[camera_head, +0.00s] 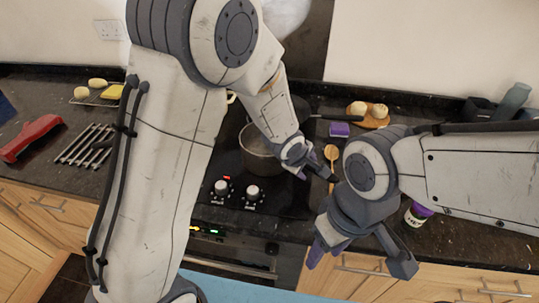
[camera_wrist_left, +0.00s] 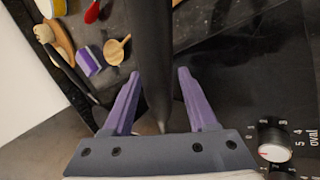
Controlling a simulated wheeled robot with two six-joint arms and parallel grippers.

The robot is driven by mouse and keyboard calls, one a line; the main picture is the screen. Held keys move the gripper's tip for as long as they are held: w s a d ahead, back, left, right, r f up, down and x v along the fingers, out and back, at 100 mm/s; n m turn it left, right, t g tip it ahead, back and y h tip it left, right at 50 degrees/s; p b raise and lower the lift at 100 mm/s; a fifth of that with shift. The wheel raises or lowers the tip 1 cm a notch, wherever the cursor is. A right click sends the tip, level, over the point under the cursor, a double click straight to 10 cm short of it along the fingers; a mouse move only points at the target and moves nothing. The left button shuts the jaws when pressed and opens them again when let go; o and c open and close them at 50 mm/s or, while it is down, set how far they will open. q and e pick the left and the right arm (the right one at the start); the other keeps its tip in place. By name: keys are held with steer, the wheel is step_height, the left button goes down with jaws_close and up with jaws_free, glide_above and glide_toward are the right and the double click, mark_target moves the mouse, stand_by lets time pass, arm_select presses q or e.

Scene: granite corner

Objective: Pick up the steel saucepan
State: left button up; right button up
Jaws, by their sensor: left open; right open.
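The steel saucepan (camera_head: 259,152) stands on the black hob in the head view, partly hidden by my left arm. My left gripper (camera_head: 312,170) is just right of the pan, low over the hob. In the left wrist view my left gripper (camera_wrist_left: 159,74) is open, with a long dark handle (camera_wrist_left: 152,40) between its purple fingers. It looks like the saucepan's handle, but its join to the pan is out of that view. No grip on it shows. My right gripper (camera_head: 357,252) is open and empty in front of the counter's front edge.
Another dark handle (camera_head: 335,117) lies behind. A purple sponge (camera_head: 340,129), a wooden spoon (camera_head: 331,153) and a board with buns (camera_head: 370,121) are right of the hob. A purple-lidded jar (camera_head: 417,213) stands near my right arm. A rack (camera_head: 84,148) and red object (camera_head: 33,138) lie left.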

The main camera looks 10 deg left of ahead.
arm_select(q)
jaws_close()
steer(key=shift+r, duration=0.1)
stand_by(1.2)
